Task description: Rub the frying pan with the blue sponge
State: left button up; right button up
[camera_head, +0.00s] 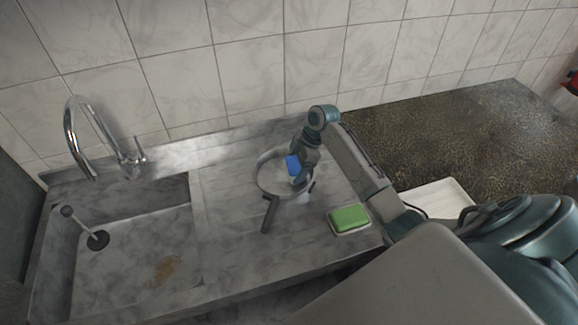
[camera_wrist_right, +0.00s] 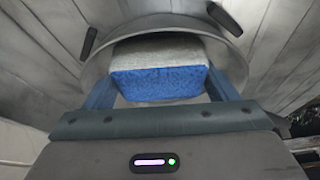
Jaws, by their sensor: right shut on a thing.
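The frying pan (camera_head: 262,186) lies on the ribbed drainboard beside the sink, its dark handle (camera_head: 269,214) pointing toward the front. My right gripper (camera_head: 298,178) is over the pan and shut on the blue sponge (camera_head: 292,165). In the right wrist view the sponge (camera_wrist_right: 158,82) sits between both fingers of the gripper (camera_wrist_right: 160,92), with a blue face and a paler grey side. The pan's rim (camera_wrist_right: 233,62) curves around behind it. I cannot tell if the sponge touches the pan's bottom. My left gripper is not in view.
A green sponge (camera_head: 348,218) lies on a white dish to the right of the pan. The sink basin (camera_head: 130,250) with a plunger-like tool (camera_head: 97,240) and a tall faucet (camera_head: 85,140) is at left. A white tray (camera_head: 440,195) stands on the dark counter (camera_head: 450,140) at right.

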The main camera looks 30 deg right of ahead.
jog(key=shift+d, duration=0.1)
notch_tip(320, 180, up, 6)
jog(key=p, duration=0.5)
jog(key=shift+f, duration=0.1)
dwell(0.3)
jog(key=shift+r, duration=1.5)
